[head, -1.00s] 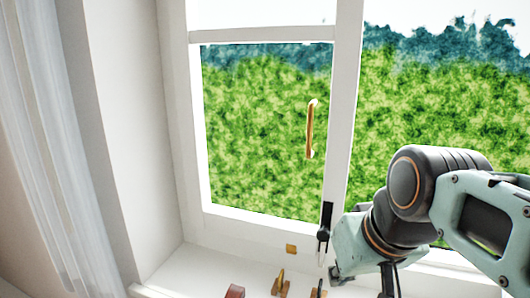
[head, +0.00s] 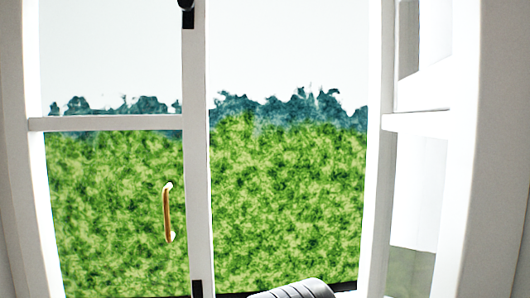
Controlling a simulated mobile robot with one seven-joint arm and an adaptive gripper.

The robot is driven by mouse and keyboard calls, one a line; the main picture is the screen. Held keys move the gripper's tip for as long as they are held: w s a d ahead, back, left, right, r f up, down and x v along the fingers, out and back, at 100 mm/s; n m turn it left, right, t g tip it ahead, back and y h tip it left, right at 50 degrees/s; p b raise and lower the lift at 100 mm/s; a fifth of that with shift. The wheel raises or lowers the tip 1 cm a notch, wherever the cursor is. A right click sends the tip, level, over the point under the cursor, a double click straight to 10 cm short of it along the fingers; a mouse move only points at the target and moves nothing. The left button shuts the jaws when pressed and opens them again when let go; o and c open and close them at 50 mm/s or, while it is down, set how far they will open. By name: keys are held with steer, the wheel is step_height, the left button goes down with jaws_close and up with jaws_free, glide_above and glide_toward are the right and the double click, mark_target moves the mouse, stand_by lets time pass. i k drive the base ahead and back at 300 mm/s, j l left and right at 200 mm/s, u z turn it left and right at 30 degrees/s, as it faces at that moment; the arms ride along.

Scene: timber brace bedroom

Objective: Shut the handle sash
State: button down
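In the head view, a gold bar handle with pale ends (head: 168,212) shows upright against the lower left pane, just left of the white middle post (head: 198,150). What it is fixed to is not clear. The left sash has a white crossbar (head: 110,124) and looks in line with the window frame. At the right, a white sash (head: 415,123) with a similar crossbar stands at an angle to the middle opening. No handle shows on it. My gripper is out of view; only a rounded grey part of my arm shows at the bottom edge.
Black fittings sit on the middle post at the top (head: 188,15) and bottom (head: 196,288). White window frame sides border the view left and right. Green hedge and pale sky show through the panes and the middle opening. The sill is out of view.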

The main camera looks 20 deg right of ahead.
mark_target(483, 251)
steer(key=k+z, duration=0.25)
steer(key=k, duration=0.45)
steer(key=k+l+z, duration=0.1)
steer(key=l, duration=0.2)
steer(key=k+l+z, duration=0.2)
steer(key=l, duration=0.4)
steer(key=k+j, duration=0.1)
steer(key=j, duration=0.2)
steer(key=k+j, duration=0.1)
steer(key=j, duration=0.25)
steer(key=i+l, duration=0.1)
steer(key=l, duration=0.55)
